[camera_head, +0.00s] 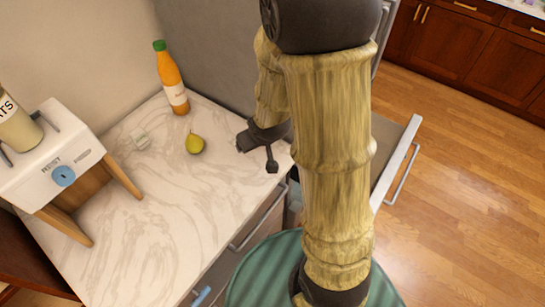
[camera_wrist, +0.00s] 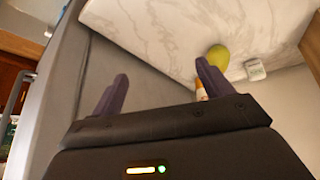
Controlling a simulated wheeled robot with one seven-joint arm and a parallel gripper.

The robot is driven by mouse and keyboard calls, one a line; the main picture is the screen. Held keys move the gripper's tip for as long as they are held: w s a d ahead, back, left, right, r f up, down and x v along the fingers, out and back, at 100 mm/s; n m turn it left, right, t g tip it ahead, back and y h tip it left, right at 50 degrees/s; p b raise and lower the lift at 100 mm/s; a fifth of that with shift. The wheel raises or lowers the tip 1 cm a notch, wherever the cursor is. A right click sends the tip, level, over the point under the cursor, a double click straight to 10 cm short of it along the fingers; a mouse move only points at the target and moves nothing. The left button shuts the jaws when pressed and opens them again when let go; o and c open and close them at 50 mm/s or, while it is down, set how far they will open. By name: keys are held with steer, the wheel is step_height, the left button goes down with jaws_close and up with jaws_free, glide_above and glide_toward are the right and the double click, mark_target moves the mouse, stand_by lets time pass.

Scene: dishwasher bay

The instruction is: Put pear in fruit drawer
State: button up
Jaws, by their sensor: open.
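A yellow-green pear (camera_head: 195,144) lies on the white marble counter, in front of the orange bottle. In the wrist view the pear (camera_wrist: 218,57) shows just beyond the tip of the right-hand finger. My gripper (camera_head: 254,156) is open and empty, to the right of the pear and apart from it, near the counter's right edge. Its two dark fingers (camera_wrist: 160,80) are spread wide in the wrist view. An open drawer (camera_head: 405,160) with a grey rim and handle shows to the right, partly behind my arm; its inside is mostly hidden. I cannot tell whether it is the fruit drawer.
An orange bottle with a green cap (camera_head: 171,78) stands at the back of the counter (camera_head: 165,215). A small white block (camera_head: 139,138) lies left of the pear. A white toaster-like box on wooden legs (camera_head: 75,155) stands at the left. A grey wall panel (camera_head: 205,45) rises behind the counter.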

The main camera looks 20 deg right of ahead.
steer(key=s+r+m+g, duration=0.2)
steer(key=s+r+g, duration=0.1)
steer(key=s, duration=0.7)
steer(key=shift+s+d+r+g, duration=0.3)
steer(key=shift+d+r, duration=0.15)
steer(key=shift+r, duration=0.4)
